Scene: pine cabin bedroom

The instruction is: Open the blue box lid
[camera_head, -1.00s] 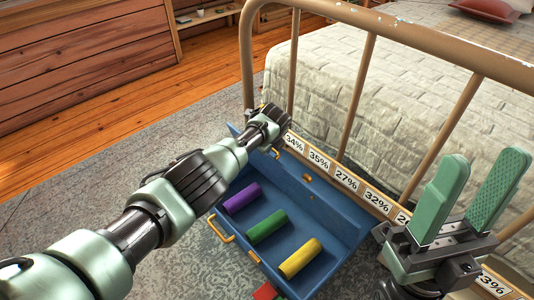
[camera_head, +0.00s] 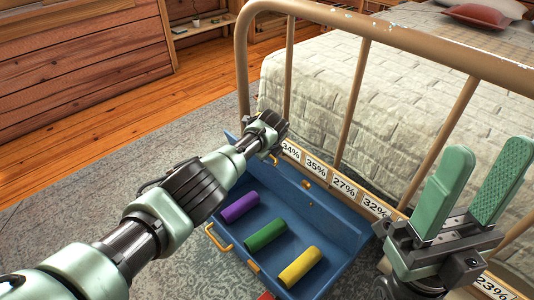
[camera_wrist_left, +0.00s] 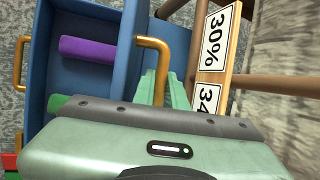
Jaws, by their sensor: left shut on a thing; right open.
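The blue box (camera_head: 262,222) lies open on the rug at the foot of the bed. Inside are a purple cylinder (camera_head: 240,206), a green cylinder (camera_head: 266,232) and a yellow cylinder (camera_head: 300,267). Its blue lid (camera_head: 325,212) is raised and leans back toward the bed frame. My left gripper (camera_wrist_left: 160,90) is shut at an orange handle (camera_wrist_left: 152,42) on the lid's far left part; the arm hides most of the grip in the head view. My right gripper (camera_head: 490,155) is open and empty, right of the box.
A metal bed frame (camera_head: 350,88) stands right behind the lid. A board with percentage labels (camera_head: 343,187) runs along its foot. A bit of red (camera_head: 266,296) shows at the box's near side. The rug (camera_head: 150,140) to the left is clear.

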